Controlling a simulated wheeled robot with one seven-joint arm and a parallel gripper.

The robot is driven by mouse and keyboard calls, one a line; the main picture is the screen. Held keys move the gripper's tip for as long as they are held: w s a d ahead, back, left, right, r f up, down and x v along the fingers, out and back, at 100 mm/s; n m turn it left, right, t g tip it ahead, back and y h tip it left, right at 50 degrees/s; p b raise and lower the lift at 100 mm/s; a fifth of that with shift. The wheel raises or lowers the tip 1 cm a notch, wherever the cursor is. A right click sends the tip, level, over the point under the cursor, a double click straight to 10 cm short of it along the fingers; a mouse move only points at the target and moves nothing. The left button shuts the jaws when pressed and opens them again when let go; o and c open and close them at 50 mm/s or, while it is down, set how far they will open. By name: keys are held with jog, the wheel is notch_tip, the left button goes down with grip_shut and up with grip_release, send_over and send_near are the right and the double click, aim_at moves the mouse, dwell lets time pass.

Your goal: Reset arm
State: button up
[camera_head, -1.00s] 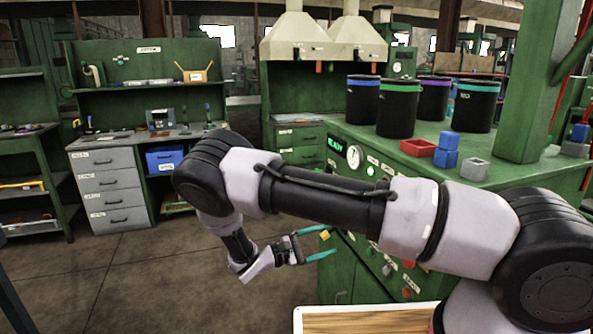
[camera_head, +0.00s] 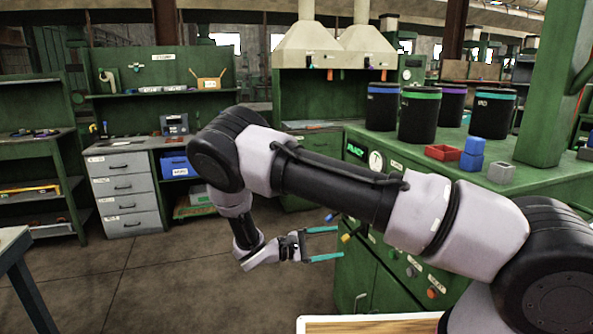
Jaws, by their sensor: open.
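My gripper (camera_head: 338,243) is in the lower middle of the head view, at the end of my bent arm. Its two teal fingers are spread apart and point right, with nothing between them. It hangs in front of the left side of the green machine bench (camera_head: 372,258), lower than the bench top. From this view I cannot tell whether the fingers touch the bench.
Several black bins (camera_head: 418,116) stand on the bench top, near a red tray (camera_head: 443,152), blue blocks (camera_head: 473,153) and a grey block (camera_head: 501,172). A wooden board (camera_head: 375,324) is at the bottom. The floor (camera_head: 140,285) at left is clear.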

jog(key=s+d+r+m+g+y, duration=0.2)
jog(key=d+r+m+y, duration=0.15)
jog(key=r, duration=0.45)
jog(key=s+d+r+m+g+y, duration=0.1)
jog(key=d+r+m+g+y, duration=0.15)
jog(key=r+y, duration=0.35)
jog(key=s+d+r+m+g+y, duration=0.2)
jog(key=d+r+m+y, duration=0.15)
jog(key=r, duration=0.55)
jog(key=s+d+r+m+t+y, duration=0.2)
jog(key=s+r, duration=0.4)
jog(key=r, duration=0.3)
jog(key=s+d+r+m+t+y, duration=0.3)
jog(key=s+r+m+t, duration=0.1)
jog(key=s+r+t, duration=0.3)
jog(key=shift+s+d+r+y, duration=0.2)
jog(key=shift+r+y, duration=0.2)
jog(key=shift+r, duration=0.45)
